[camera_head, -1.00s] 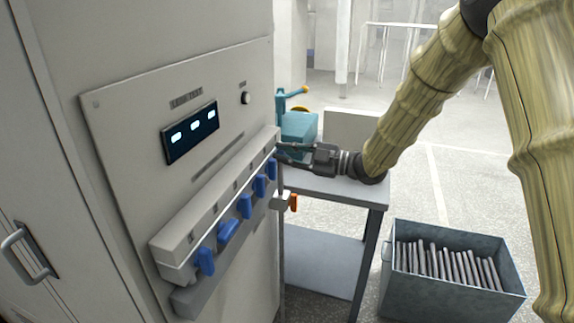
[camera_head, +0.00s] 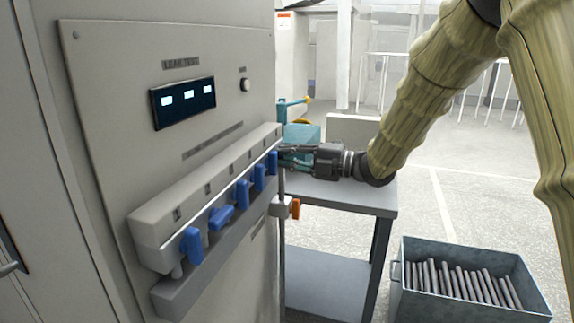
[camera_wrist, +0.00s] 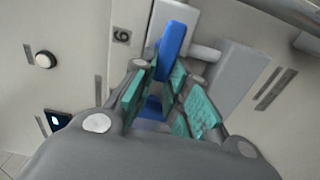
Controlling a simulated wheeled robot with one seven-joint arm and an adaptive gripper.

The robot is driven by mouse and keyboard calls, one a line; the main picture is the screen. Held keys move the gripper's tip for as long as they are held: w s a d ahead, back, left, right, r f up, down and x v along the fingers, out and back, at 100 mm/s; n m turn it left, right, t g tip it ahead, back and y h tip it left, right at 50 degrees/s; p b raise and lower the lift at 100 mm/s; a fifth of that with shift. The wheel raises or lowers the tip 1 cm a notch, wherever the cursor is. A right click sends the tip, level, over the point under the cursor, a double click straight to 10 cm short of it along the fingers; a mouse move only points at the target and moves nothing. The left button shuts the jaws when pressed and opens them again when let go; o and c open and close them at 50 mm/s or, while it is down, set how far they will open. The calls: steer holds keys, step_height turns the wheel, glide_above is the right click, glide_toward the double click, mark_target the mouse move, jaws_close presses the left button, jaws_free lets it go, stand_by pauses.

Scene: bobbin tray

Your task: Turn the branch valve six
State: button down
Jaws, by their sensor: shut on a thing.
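In the wrist view, a blue valve handle (camera_wrist: 172,42) stands beside the label marked 6 (camera_wrist: 121,37) on the pale manifold. My gripper (camera_wrist: 160,80) is shut on this handle, with teal pads on either side of it. In the head view, my gripper (camera_head: 289,156) is at the far end of the manifold (camera_head: 207,190) and hides most of what it holds. Several other blue handles hang in a row nearer the camera. The second nearest handle (camera_head: 221,217) lies slanted sideways, while the nearest handle (camera_head: 192,245) hangs down.
The panel carries a lit display (camera_head: 183,101) and a round knob (camera_head: 245,85). An orange handle (camera_head: 295,208) sits below the manifold's far end. A metal bin (camera_head: 470,309) of rods is on the floor at right.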

steer(key=shift+f+n, duration=0.15)
steer(key=shift+n, duration=0.15)
stand_by(0.4)
steer(key=c, duration=1.4)
jaws_free()
steer(key=shift+d, duration=0.15)
steer(key=v, duration=1.1)
steer(key=shift+s+d, duration=0.2)
steer(key=shift+d, duration=0.15)
